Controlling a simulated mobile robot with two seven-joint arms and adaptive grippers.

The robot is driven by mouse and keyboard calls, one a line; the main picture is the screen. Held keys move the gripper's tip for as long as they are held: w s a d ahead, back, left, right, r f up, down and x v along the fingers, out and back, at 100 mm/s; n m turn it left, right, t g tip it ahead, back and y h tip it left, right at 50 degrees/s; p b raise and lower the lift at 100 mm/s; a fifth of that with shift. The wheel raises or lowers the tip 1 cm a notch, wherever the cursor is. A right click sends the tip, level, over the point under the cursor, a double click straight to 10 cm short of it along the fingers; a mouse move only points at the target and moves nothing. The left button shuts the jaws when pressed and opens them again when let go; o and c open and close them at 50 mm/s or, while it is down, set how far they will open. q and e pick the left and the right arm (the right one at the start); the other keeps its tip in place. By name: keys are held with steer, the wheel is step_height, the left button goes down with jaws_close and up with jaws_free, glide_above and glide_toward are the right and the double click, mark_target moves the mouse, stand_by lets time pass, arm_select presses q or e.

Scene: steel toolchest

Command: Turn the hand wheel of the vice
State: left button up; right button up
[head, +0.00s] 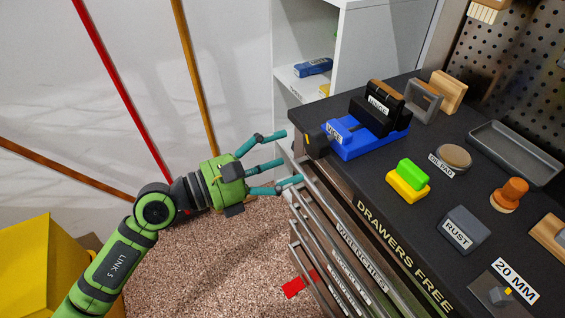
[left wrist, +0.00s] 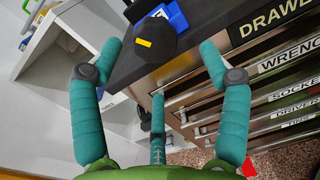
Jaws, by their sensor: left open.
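The blue vice (head: 370,143) with black upper parts stands at the chest top's left end. Its dark hand wheel (head: 317,145) sits at the vice's left end, by the edge, with a small yellow mark on it. My left gripper (head: 287,158) is open and empty, its three teal fingers pointing at the chest's edge, just left of the wheel. In the left wrist view the wheel (left wrist: 150,42) appears between the two upper fingertips, with the third finger below it; I see no clear contact. The wheel hides most of the vice there. My right gripper is not in view.
The black chest top (head: 375,183) also bears a green-and-yellow block (head: 408,182), an oil pad tin (head: 453,157), a rust box (head: 463,229) and a grey tray (head: 515,153). Drawer handles (head: 335,255) project below the gripper. A white shelf (head: 300,80) stands behind.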

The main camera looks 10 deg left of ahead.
mark_target(309, 145)
arm_select(q)
steer(key=shift+m, duration=0.4)
steer(key=p+x, duration=0.1)
steer(key=x, duration=0.5)
steer(key=shift+w+r+p, duration=0.25)
steer(key=shift+w+p, duration=0.1)
steer(key=shift+w+d+f, duration=0.1)
steer(key=shift+w+d, duration=0.15)
steer(key=shift+d, duration=0.05)
steer(key=c, duration=1.2)
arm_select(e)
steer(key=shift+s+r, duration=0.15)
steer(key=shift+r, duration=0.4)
